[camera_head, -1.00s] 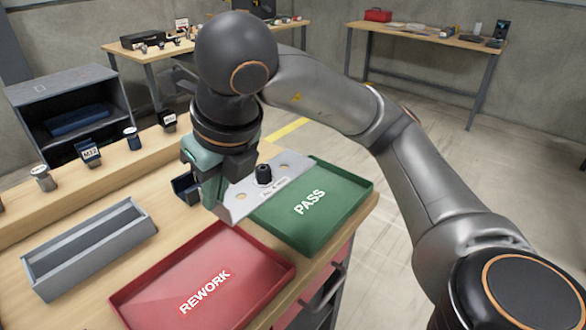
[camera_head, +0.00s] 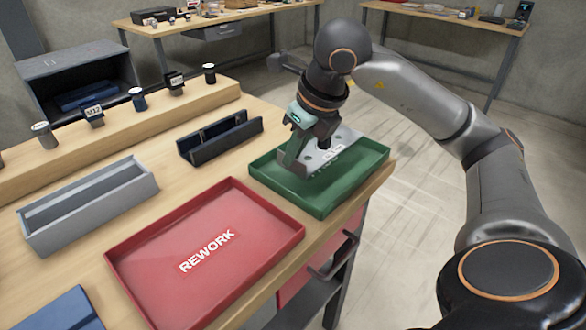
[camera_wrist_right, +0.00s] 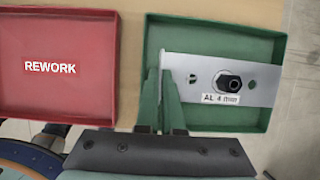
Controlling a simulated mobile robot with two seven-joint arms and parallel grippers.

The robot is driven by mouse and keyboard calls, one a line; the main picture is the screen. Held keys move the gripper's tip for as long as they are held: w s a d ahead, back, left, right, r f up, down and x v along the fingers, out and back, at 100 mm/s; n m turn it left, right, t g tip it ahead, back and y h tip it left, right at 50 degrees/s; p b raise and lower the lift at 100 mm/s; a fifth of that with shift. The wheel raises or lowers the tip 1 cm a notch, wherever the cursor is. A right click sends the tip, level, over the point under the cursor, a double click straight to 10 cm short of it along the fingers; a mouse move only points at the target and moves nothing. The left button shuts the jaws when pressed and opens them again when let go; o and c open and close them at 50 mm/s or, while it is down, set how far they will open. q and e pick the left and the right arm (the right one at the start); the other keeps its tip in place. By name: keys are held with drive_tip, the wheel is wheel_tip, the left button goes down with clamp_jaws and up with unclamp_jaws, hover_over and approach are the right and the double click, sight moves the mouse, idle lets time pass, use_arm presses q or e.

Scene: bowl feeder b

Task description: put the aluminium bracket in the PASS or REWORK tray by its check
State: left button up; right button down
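The aluminium bracket (camera_head: 343,141) is a pale metal plate with holes, a black round part and a white label. It also shows in the right wrist view (camera_wrist_right: 206,78), where the label seems to read "AL 4 mm". My right gripper (camera_head: 291,163) is shut on the bracket's left edge and holds it low over the green PASS tray (camera_head: 322,208). I cannot tell whether the bracket touches the tray floor. The red REWORK tray (camera_head: 245,245) is empty, left of the green one. My left gripper is not in view.
A dark slotted holder (camera_head: 219,138) and a grey open box (camera_head: 88,205) stand on the bench. Several small labelled pieces line the wooden ledge (camera_head: 60,151) behind. A blue object (camera_head: 58,312) lies at the bottom left. The bench edge runs close right of both trays.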

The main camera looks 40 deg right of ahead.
wheel_tip(320, 180, down, 3)
drive_tip(key=shift+r+b, duration=0.2)
drive_tip(key=shift+b, duration=0.1)
drive_tip(key=shift+a, duration=0.1)
drive_tip(key=shift+f, duration=0.1)
